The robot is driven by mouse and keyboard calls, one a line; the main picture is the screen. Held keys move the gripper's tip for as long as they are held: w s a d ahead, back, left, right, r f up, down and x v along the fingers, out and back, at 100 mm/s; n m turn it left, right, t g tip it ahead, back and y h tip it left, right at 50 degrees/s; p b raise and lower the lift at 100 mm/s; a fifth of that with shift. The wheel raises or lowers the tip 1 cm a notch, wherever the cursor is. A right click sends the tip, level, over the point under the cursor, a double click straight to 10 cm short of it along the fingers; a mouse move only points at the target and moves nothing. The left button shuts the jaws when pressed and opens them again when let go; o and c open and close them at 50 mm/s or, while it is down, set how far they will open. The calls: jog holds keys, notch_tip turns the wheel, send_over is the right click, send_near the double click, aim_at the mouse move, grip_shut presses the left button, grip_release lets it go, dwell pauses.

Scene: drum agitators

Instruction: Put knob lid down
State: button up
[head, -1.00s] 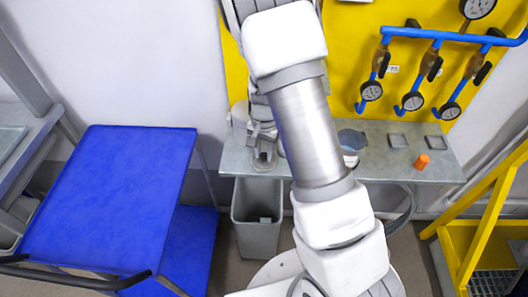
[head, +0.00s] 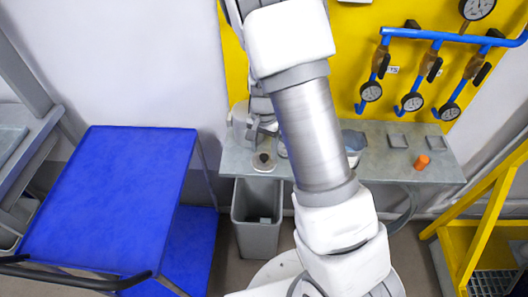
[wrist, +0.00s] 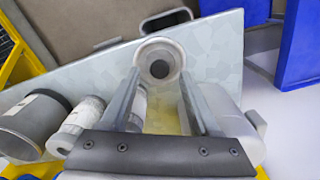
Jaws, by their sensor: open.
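The knob lid (head: 263,161), a round pale disc with a dark knob, lies on the grey metal shelf (head: 235,160) near its front left edge. In the wrist view, the lid (wrist: 145,47) shows knob up, just beyond my fingertips. My gripper (head: 265,134) is just above and behind the lid in the head view. In the wrist view, my gripper (wrist: 160,78) is open, its two fingers spread, with nothing held between them. The lid appears flat and apart from the fingers. My arm hides part of the shelf's middle.
A grey pot (wrist: 32,118), a white labelled cylinder (wrist: 85,115) and a large pale cylinder (wrist: 225,108) stand near my gripper. An orange piece (head: 422,161) lies on the shelf's right. A grey bin (head: 257,238) stands below. A blue cart (head: 110,190) is left.

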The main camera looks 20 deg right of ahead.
aim_at(264, 156)
jog(key=s+r+n+t+y, duration=0.15)
jog(key=s+r, duration=0.25)
jog(key=r, duration=0.7)
jog(key=s+r+n+t, duration=0.15)
jog(key=s+r, duration=0.25)
jog(key=r, duration=0.7)
jog(key=s+r+n+t+h, duration=0.1)
jog(key=s+r+n, duration=0.4)
jog(key=s, duration=0.7)
jog(key=shift+s+r+t+p, duration=0.25)
jog(key=shift+r+t+p, duration=0.1)
jog(key=shift+r+t, duration=0.45)
